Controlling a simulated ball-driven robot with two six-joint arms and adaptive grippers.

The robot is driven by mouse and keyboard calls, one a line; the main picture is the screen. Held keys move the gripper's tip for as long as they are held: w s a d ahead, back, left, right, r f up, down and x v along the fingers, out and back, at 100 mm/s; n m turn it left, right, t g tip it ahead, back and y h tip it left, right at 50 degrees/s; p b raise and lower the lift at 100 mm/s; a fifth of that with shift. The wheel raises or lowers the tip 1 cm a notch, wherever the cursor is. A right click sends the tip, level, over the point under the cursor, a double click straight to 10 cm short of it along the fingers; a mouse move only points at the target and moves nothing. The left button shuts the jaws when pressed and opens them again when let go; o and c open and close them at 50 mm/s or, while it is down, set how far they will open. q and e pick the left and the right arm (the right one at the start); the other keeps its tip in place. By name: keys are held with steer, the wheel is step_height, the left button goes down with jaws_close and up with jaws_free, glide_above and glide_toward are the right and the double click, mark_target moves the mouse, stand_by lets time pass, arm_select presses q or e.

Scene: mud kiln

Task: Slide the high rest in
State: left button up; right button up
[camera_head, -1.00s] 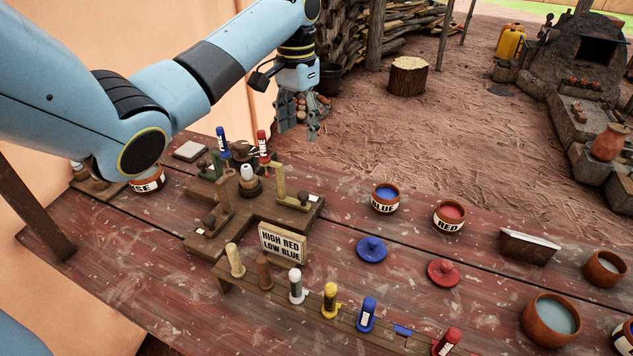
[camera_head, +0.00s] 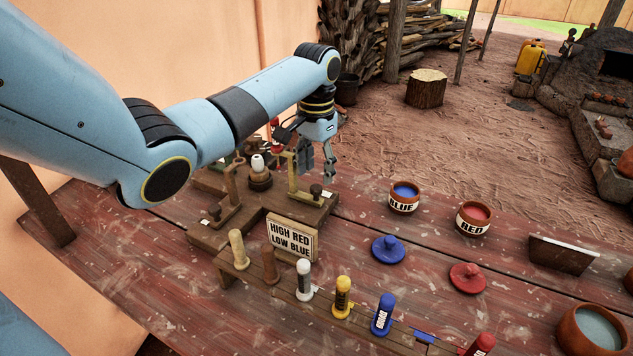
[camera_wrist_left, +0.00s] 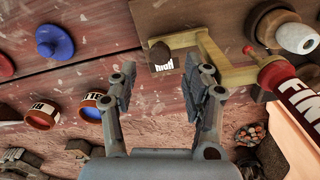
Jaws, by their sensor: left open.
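The high rest is an ochre-yellow bracket (camera_head: 293,178) with a dark round knob (camera_head: 316,190) at its foot, on the right side of the wooden jig (camera_head: 262,207). In the left wrist view its knob (camera_wrist_left: 160,53) sits beside a label reading "high" (camera_wrist_left: 165,67). My left gripper (camera_head: 321,174) is open, fingers pointing down just behind the high rest. In the left wrist view the knob is just beyond the gap between the fingertips (camera_wrist_left: 167,76), apart from them. My right gripper is out of view.
A sign (camera_head: 291,240) reads "HIGH RED LOW BLUE". The other rest (camera_head: 232,185) is on the jig's left. Several pegs and brushes stand in a front rack (camera_head: 323,301). Blue (camera_head: 404,198) and red (camera_head: 474,218) paint pots stand to the right.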

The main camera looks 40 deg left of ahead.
mark_target(316, 187)
arm_select(q)
steer(key=shift+f, duration=2)
jaws_close()
